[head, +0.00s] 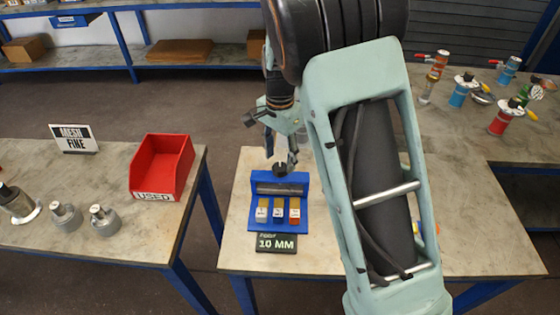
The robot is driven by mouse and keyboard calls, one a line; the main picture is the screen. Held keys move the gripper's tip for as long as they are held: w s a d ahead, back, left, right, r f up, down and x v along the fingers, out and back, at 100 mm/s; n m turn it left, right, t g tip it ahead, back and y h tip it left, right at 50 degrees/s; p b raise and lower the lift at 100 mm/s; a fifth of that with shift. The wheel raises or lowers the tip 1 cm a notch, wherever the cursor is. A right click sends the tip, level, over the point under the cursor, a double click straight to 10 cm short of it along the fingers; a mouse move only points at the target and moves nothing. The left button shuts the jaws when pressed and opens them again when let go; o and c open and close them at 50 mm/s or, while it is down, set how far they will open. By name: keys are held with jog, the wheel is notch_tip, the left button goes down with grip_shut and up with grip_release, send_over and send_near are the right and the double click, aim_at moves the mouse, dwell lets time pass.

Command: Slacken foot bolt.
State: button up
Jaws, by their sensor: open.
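My gripper (281,158) hangs fingers down over the back of a blue rack (302,222) on the middle table. Its fingers are apart. A small dark round-topped piece (280,170) shows just below and between the fingertips; I cannot tell whether they touch it. The rack holds a grey cylindrical bar (280,189) and, in front, three small labelled blocks (278,208) with yellowish, blue and orange-red colours. A dark sign reading 10 MM (276,243) stands before the rack. I cannot make out any foot bolt; my arm hides part of this table.
A red bin marked USED (162,166), a MESH FINE sign (74,139) and several grey metal fittings (104,218) are on the left table. Valves with red and blue bodies (463,91) stand at the back right. A floor gap separates the left and middle tables.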

aim_at(280, 171)
jog(key=shift+f, duration=1.45)
jog(key=shift+c, duration=0.4)
jog(key=c, duration=1.1)
